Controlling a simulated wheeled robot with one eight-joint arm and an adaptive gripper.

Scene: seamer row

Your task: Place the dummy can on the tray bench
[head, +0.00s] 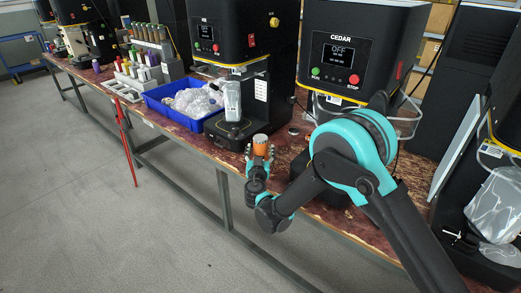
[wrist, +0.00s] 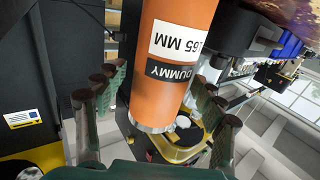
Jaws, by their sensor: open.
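The dummy can (head: 261,142) is an orange cylinder near the front edge of the long bench, left of my arm in the head view. In the wrist view, gaps show between the fingers (wrist: 157,108) and the can. The can's far end is out of the wrist view. I cannot tell which surface is the tray bench.
The long bench (head: 205,146) has a worn reddish top. A blue bin (head: 167,107) with clear bags stands left of the can. A black machine marked CEDAR (head: 355,45) and another machine (head: 228,35) stand behind.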

